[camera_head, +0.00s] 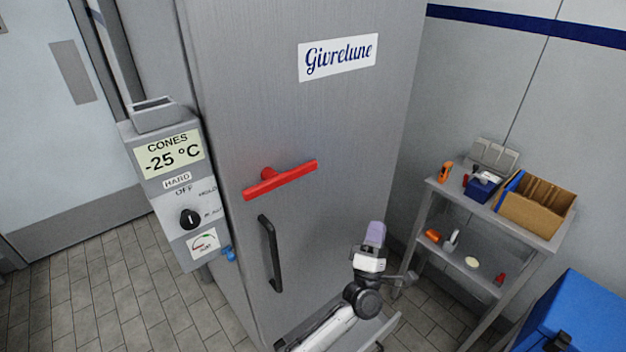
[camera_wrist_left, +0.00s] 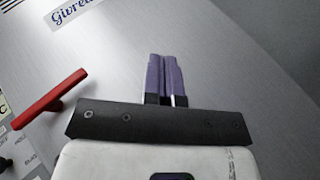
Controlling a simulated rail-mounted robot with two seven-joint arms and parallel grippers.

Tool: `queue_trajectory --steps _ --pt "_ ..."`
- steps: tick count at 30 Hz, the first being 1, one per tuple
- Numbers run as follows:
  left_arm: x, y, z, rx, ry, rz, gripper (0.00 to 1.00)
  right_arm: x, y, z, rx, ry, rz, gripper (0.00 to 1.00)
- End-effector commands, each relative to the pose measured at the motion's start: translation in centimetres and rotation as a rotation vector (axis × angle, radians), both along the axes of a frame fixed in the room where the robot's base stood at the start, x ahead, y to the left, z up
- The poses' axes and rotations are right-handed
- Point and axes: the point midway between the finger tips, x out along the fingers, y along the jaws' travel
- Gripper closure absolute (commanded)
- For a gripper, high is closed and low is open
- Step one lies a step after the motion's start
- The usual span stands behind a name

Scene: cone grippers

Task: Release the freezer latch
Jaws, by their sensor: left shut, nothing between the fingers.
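The freezer (camera_head: 340,120) is a tall grey brushed-metal cabinet with its door closed as far as I can see. The latch is a red T-shaped handle (camera_head: 281,180) on the door, its bar slanting up to the right. It also shows at the left in the left wrist view (camera_wrist_left: 42,104). A black vertical pull handle (camera_head: 270,252) is below the latch. My left gripper (camera_head: 375,233), with purple fingers, is below and right of the latch, apart from it. Its fingers (camera_wrist_left: 166,77) are together and empty. My right gripper is not in view.
A control box (camera_head: 172,185) reading -25 °C, with a black knob (camera_head: 190,218), is on the freezer's left side. A grey shelf (camera_head: 545,240) with a cardboard box (camera_head: 536,205) and small items stands at right. A blue chest (camera_head: 575,315) is at lower right.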

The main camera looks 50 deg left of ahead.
Motion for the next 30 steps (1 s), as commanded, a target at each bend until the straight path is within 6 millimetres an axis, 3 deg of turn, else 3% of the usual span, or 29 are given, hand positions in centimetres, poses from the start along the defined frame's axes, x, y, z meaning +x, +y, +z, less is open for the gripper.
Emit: queue_trajectory --steps 6,15,30 --pt "-4.5 3.1 0.2 -0.217 -0.339 0.075 1.0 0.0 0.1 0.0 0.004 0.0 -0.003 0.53" --pt "-9.5 4.7 -0.1 -0.344 -0.722 0.099 1.0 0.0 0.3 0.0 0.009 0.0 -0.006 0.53" --pt "-10.1 4.7 -0.1 -0.378 -0.822 0.025 1.0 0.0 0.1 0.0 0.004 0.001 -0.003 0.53"
